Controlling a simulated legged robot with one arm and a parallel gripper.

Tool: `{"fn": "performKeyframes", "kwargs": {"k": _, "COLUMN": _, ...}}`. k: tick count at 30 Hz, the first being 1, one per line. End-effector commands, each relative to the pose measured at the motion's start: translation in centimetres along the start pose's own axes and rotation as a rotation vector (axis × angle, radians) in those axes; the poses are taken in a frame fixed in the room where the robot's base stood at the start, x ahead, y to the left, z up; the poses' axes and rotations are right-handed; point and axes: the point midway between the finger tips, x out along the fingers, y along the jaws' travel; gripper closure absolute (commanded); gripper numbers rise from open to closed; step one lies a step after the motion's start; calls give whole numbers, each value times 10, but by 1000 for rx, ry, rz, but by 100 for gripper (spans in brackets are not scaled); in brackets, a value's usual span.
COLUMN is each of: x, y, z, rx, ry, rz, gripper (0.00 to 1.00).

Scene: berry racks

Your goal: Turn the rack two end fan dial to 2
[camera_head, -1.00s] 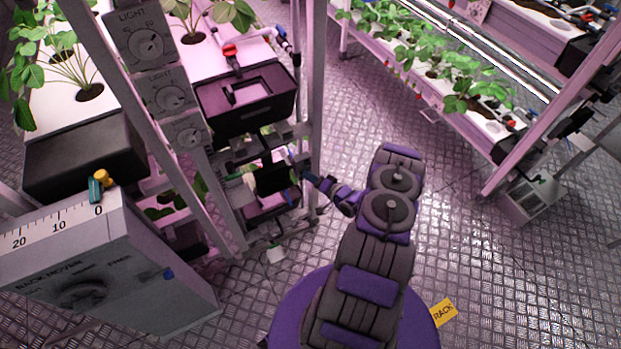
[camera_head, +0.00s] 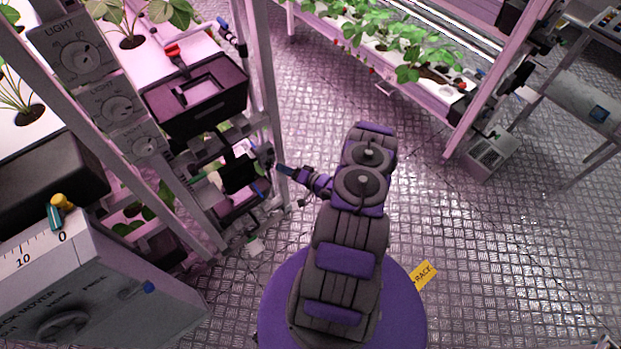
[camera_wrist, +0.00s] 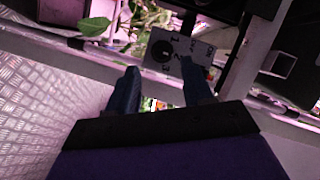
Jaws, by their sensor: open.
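In the wrist view, a grey panel with a dark round dial (camera_wrist: 163,50) shows ahead of my gripper, tilted in the picture. The numbers 1, 2 and 3 are printed around it; the dial's pointer is too small to read. My gripper (camera_wrist: 160,67) is open and empty. Its two dark fingers stand on either side below the panel, apart from the dial as far as I can tell. In the head view my gripper (camera_head: 283,170) points left at the near rack's end post. I cannot pick out the fan dial in that view.
Several light dials (camera_head: 82,57) run down the near rack's frame. A black bin (camera_head: 194,97) sits beside them. A grey box with a scale (camera_head: 90,285) stands at lower left. Another plant rack (camera_head: 400,50) is at the back. The metal floor (camera_head: 500,260) at right is open.

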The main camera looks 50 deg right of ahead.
Motion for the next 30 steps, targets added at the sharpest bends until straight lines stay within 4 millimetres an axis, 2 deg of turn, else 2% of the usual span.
{"fn": "performKeyframes", "kwargs": {"k": 1, "x": -13, "y": -1, "z": -2, "rx": 4, "ry": 5, "rz": 3, "gripper": 50}}
{"fn": "performKeyframes", "kwargs": {"k": 6, "x": -51, "y": -1, "z": -2, "rx": 3, "ry": 5, "rz": 3, "gripper": 50}}
{"fn": "performKeyframes", "kwargs": {"k": 15, "x": -108, "y": 0, "z": -2, "rx": 1, "ry": 4, "rz": 2, "gripper": 50}}
{"fn": "performKeyframes", "kwargs": {"k": 21, "x": -125, "y": 1, "z": -1, "rx": 1, "ry": 1, "rz": 1, "gripper": 50}}
{"fn": "performKeyframes", "kwargs": {"k": 30, "x": -128, "y": 2, "z": 0, "rx": 1, "ry": -1, "rz": 0, "gripper": 50}}
